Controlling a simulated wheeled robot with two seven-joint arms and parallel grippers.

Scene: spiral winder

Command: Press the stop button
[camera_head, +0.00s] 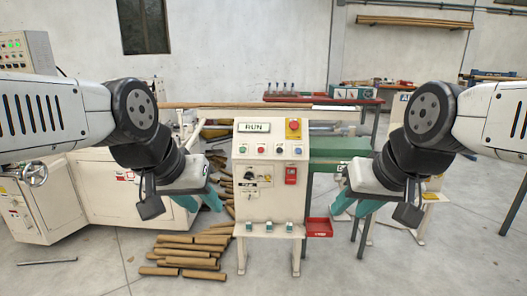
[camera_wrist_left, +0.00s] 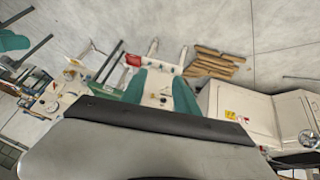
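A cream control panel (camera_head: 270,190) stands upright in the middle of the head view, with a lit green RUN display (camera_head: 254,127). Below the display is a row of small push buttons, among them a red button (camera_head: 261,150). A large red mushroom button (camera_head: 293,125) sits on a yellow plate at upper right. Button labels are too small to read. My left gripper (camera_head: 204,206) is open and empty, left of the panel and apart from it. Its teal fingers stand apart in the left wrist view (camera_wrist_left: 160,78). My right gripper (camera_head: 351,212) looks open and empty, right of the panel.
A red switch (camera_head: 291,175) and a knob sit lower on the panel. A red tray (camera_head: 318,228) juts from its right side. Cardboard tubes (camera_head: 186,254) lie on the floor at left. A cream machine (camera_head: 120,190) stands behind my left arm. The floor before the panel is clear.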

